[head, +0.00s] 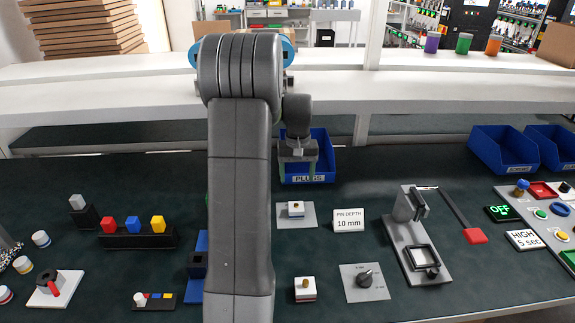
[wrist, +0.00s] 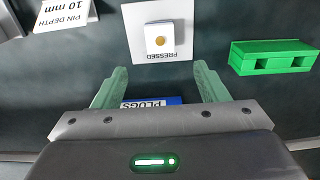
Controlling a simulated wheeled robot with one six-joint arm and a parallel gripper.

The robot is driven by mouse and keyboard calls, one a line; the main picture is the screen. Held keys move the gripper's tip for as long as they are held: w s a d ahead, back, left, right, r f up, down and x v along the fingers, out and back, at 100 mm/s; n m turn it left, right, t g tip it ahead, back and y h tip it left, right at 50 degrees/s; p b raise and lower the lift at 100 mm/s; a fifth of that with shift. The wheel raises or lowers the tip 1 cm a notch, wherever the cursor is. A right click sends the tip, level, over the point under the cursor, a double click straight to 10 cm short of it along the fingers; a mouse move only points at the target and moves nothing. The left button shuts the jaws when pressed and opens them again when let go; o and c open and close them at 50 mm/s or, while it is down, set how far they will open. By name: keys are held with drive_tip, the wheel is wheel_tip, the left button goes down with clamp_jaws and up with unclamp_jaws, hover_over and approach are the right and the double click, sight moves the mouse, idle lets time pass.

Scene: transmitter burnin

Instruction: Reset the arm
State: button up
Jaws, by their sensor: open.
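My gripper (head: 298,168) hangs over the dark green bench, in front of the blue PLUGS bin (head: 322,160). In the wrist view my gripper (wrist: 160,68) has its two green fingers spread wide apart with nothing between them. Part of the PLUGS label (wrist: 150,102) shows behind the fingers. My arm rises through the middle of the head view and hides part of the bench.
A PRESSED plate (wrist: 160,40) with a white block lies beyond the fingertips; a green slotted block (wrist: 272,57) is at right. A PIN DEPTH sign (head: 348,220), a grey press (head: 412,235) and a dial plate (head: 365,282) stand right of my arm. A shelf (head: 440,95) runs behind.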

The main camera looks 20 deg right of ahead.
sight(296, 205)
wheel_tip(296, 205, down, 13)
drive_tip(key=shift+f, duration=0.1)
wheel_tip(296, 205, up, 3)
drive_tip(key=shift+r, duration=0.75)
drive_tip(key=shift+f, duration=0.1)
